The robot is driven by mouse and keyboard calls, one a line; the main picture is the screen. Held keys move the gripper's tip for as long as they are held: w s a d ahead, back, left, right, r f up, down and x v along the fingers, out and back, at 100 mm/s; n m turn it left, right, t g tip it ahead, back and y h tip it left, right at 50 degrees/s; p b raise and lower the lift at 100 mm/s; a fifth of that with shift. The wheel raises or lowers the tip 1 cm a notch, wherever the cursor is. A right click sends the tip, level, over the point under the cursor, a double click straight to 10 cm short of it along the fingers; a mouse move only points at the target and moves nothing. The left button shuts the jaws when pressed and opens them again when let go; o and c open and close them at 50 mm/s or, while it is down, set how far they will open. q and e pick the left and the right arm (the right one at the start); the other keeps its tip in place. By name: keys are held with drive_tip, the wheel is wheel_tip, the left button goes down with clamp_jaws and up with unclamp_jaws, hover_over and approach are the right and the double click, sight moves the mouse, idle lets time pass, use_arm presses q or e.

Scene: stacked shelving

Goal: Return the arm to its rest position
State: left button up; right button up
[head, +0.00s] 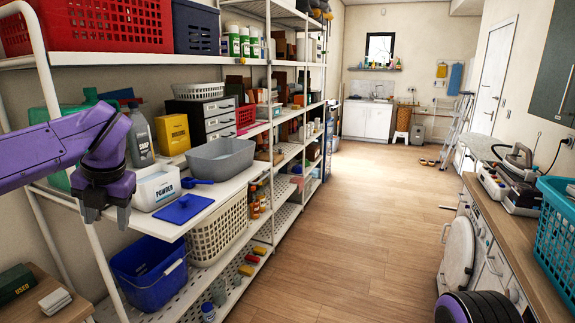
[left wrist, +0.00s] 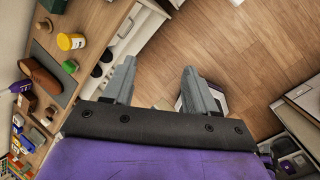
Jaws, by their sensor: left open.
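My left arm comes in from the left in the head view, in front of the shelving. My left gripper (head: 106,213) points down beside the white POWDER tub (head: 158,187), to its left. Its fingers are apart with nothing between them. In the left wrist view the two grey fingers of the gripper (left wrist: 159,70) also stand apart and empty, with wooden floor beyond. The tub stands upright on the shelf, with a blue lid (head: 184,208) lying in front of it and a blue scoop (head: 197,182) beside it. My right gripper is not in view.
A grey basin (head: 222,160), a grey SOAP bottle (head: 141,138) and a yellow box (head: 173,134) share that shelf (head: 233,186). Below are a blue bin (head: 150,278) and a cream basket (head: 218,232). A wooden counter (head: 518,235) stands right; the floor (head: 340,220) between is clear.

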use_arm(q)
drive_tip(key=w+d+f+m+t+y+b, duration=0.1)
drive_tip(key=w+f+m+t+y, duration=0.15)
drive_tip(key=f+m, duration=0.7)
drive_tip(key=w+d+f+m+t+y+b, duration=0.1)
drive_tip(key=f+m+t+y, duration=0.3)
drive_tip(key=f, duration=1)
drive_tip(key=s+d+f+m+h, duration=0.2)
drive_tip(key=s+f+m, duration=0.15)
drive_tip(key=f, duration=0.25)
drive_tip(key=s+d+f+m+h, duration=0.2)
drive_tip(key=s+f+m, duration=0.1)
drive_tip(key=f+m, duration=0.3)
drive_tip(key=s+f+m+g+h, duration=0.1)
drive_tip(key=s+f+m, duration=0.1)
drive_tip(key=s+f, duration=0.4)
drive_tip(key=s+f+m+g+h+b, duration=0.1)
drive_tip(key=s+f, duration=0.6)
drive_tip(key=s, duration=0.7)
drive_tip(key=s+f+m+g+h+b, duration=0.1)
drive_tip(key=s+f+m+g, duration=0.2)
drive_tip(key=s+f, duration=0.3)
drive_tip(key=s+m, duration=0.1)
drive_tip(key=s, duration=0.3)
drive_tip(key=shift+s+a+f+m, duration=0.3)
drive_tip(key=shift+s+a+m, duration=0.05)
drive_tip(key=shift+m, duration=0.05)
